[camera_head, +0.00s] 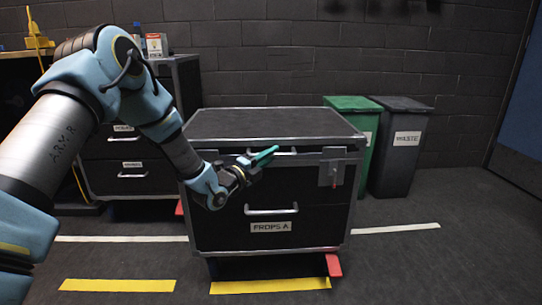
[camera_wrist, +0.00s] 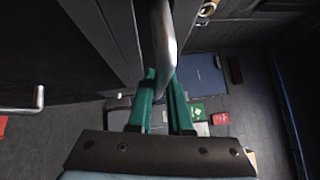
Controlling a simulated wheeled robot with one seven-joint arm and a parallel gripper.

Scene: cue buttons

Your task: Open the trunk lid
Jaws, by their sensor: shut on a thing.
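The trunk is a black case (camera_head: 320,222) with metal edges and a "PROPS A" label on its front. Its lid (camera_head: 270,124) lies flat on top and looks closed. A metal upper handle (camera_head: 288,153) sits on the front just under the top edge. My gripper (camera_head: 272,153), with green fingers, is at this handle and partly covers it. In the wrist view, the gripper (camera_wrist: 160,78) is shut on the handle (camera_wrist: 164,45), which runs between its fingers. A lower handle (camera_head: 271,211) is free. A metal latch plate (camera_head: 331,173) is on the front right.
A green bin (camera_head: 352,105) and a grey waste bin (camera_head: 400,140) stand right of the trunk. Another black drawer case (camera_head: 125,165) stands behind on the left. Red feet (camera_head: 333,265) jut out below the trunk. The floor in front and right is clear.

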